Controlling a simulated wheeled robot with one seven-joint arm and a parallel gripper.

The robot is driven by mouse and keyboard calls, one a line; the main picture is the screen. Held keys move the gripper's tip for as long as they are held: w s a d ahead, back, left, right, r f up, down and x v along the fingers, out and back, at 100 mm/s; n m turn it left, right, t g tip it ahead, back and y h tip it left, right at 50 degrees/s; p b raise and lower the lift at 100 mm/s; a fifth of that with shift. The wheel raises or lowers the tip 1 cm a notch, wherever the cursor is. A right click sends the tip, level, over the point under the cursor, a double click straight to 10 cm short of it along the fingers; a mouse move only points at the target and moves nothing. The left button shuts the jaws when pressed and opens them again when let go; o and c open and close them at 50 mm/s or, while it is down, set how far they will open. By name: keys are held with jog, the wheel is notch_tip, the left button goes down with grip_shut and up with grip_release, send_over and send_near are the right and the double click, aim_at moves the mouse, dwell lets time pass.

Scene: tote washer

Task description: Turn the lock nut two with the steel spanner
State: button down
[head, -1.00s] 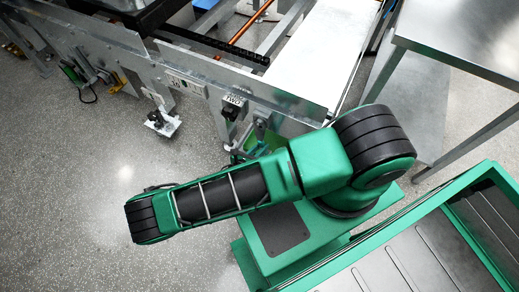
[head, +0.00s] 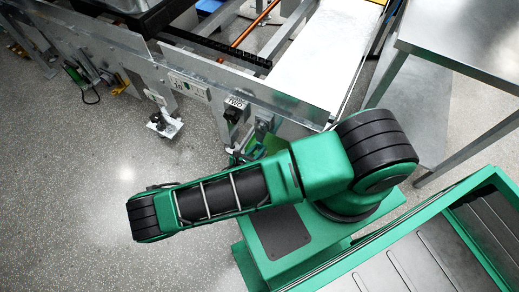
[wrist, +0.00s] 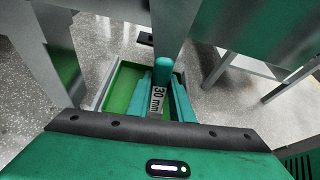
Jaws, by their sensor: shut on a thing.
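In the wrist view my gripper (wrist: 161,98) has teal fingers shut on a spanner handle (wrist: 157,100) with a white "30 mm" label and a rounded teal end. The spanner's working end cannot be made out. In the head view my forearm hides most of the gripper, which is low by the machine's side frame. A small plate reading "TWO" (head: 236,102) is on that frame, above a dark fitting. I cannot make out lock nut two itself, or whether the spanner touches it.
The machine's metal side frame (head: 296,101) runs along the back. A levelling foot (head: 165,125) stands on the floor to the left. A green tray (wrist: 123,88) lies below the gripper. A steel table (head: 465,40) stands at right.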

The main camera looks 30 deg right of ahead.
jog(key=shift+w+a+m+t+y, duration=0.3)
jog(key=shift+w+a+m, duration=0.35)
jog(key=shift+w, duration=0.3)
jog(key=shift+w+a+r+m+t+y, duration=0.15)
jog(key=shift+w+a+m+t+y, duration=0.15)
jog(key=shift+w+a+m+t, duration=0.35)
jog(key=shift+w, duration=0.15)
jog(key=shift+w+a+r+m, duration=0.3)
jog(key=shift+w+a+m, duration=0.2)
jog(key=shift+w, duration=0.25)
jog(key=shift+t, duration=0.25)
jog(key=shift+w+a+r+m+t+y, duration=0.3)
jog(key=shift+w+a+r+m+t, duration=0.2)
jog(key=shift+w+m, duration=0.2)
jog(key=shift+w+a, duration=0.1)
